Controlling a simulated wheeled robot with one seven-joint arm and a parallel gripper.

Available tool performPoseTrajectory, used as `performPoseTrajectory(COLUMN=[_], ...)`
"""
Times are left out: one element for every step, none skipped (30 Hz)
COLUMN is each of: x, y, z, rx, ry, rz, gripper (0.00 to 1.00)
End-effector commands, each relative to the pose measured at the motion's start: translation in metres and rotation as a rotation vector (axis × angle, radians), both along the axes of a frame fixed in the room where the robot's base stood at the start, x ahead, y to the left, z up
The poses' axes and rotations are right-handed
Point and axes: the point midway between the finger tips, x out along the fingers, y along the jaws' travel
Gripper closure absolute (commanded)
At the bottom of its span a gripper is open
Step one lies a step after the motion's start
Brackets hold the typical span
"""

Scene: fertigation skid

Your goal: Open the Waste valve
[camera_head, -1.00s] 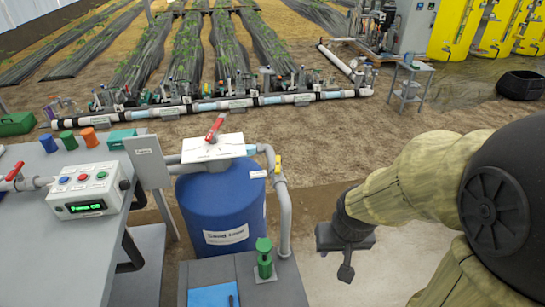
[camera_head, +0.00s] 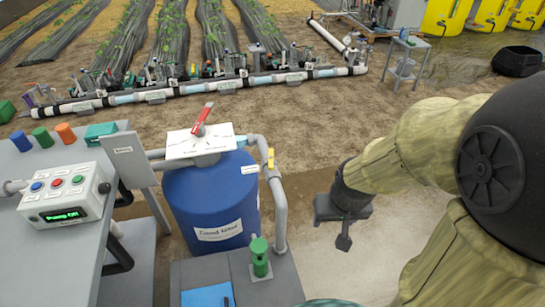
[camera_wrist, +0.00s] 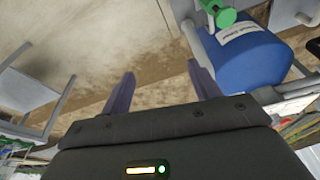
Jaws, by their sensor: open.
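A blue sand filter tank (camera_head: 212,200) stands left of centre. On its top is a white plate (camera_head: 190,147) with a red lever handle (camera_head: 202,120) standing tilted up from it. I cannot read which of these is marked Waste. My gripper (camera_head: 343,225) hangs right of the tank and pipe, apart from both. In the wrist view my gripper (camera_wrist: 160,70) has its fingers apart and empty over bare floor, with the blue tank (camera_wrist: 248,55) up to the right.
A grey bench (camera_head: 60,225) at left carries a control box (camera_head: 68,193) and coloured cups. A grey stand (camera_head: 175,284) in front holds a green fitting (camera_head: 260,257) and a blue sheet. A pipe manifold (camera_head: 230,88) runs behind. Open floor lies right of the tank.

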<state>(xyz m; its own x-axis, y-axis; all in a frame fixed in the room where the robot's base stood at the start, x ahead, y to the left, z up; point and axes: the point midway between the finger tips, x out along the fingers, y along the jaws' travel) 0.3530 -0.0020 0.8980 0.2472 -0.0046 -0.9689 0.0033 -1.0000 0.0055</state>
Motion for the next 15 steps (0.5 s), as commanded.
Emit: performPoseTrajectory(x=[0.010, 0.018, 0.033, 0.046, 0.061, 0.084, 0.103, 0.122, 0.148, 0.168, 0.187, 0.212, 0.229, 0.245, 0.265], y=[-0.002, -0.004, -0.005, -0.007, -0.010, -0.014, -0.016, -0.019, -0.020, -0.021, -0.021, -0.021, -0.019, -0.018, -0.015], z=[-0.002, -0.002, -0.002, -0.003, -0.003, -0.002, -0.001, 0.000, 0.002, 0.004, 0.006, 0.009, 0.011, 0.013, 0.016], rx=[-0.008, -0.015, -0.026, -0.035, -0.045, -0.057, -0.065, -0.071, -0.074, -0.075, -0.072, -0.064, -0.055, -0.044, -0.025], ry=[-0.020, -0.040, -0.075, -0.106, -0.142, -0.199, -0.246, -0.296, -0.365, -0.417, -0.468, -0.537, -0.587, -0.636, -0.698], rz=[0.005, 0.011, 0.026, 0.034, 0.045, 0.061, 0.076, 0.092, 0.119, 0.142, 0.164, 0.196, 0.222, 0.249, 0.286], gripper=[0.28, 0.22, 0.15, 0.09, 0.03, 0.00, 0.00, 0.00, 0.00, 0.00, 0.00, 0.00, 0.00, 0.00, 0.00])
